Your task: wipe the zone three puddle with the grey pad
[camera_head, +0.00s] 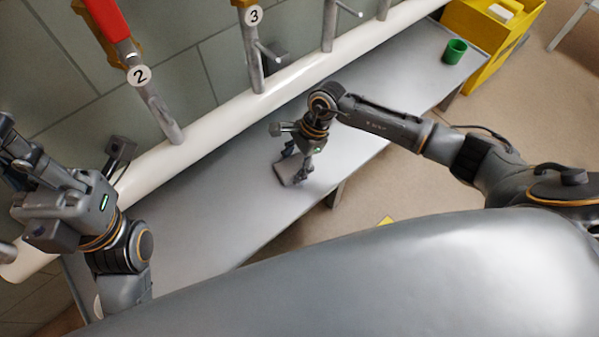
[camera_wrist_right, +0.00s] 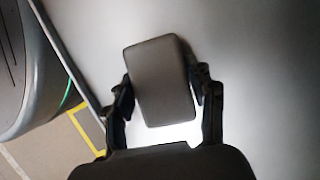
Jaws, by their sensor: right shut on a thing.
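The grey pad (camera_head: 287,172) is a flat, rounded block low over the grey bench top, in front of the pipe marked 3. My right gripper (camera_head: 299,163) is shut on it from both sides. In the right wrist view the pad (camera_wrist_right: 163,72) sits between the two dark fingers of my right gripper (camera_wrist_right: 163,88). I cannot tell whether the pad touches the bench. No puddle can be made out clearly; a pale bright patch shows beside the pad in the wrist view. My left gripper (camera_head: 22,165) is at the left, away from the pad; its finger opening is unclear.
The long grey bench (camera_head: 200,215) has bare room on both sides of the pad. A white pipe (camera_head: 225,107) runs along its back, with risers marked 2 (camera_head: 138,75) and 3 (camera_head: 254,15). A green cup (camera_head: 455,51) stands at the far right end, near a yellow box (camera_head: 480,45).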

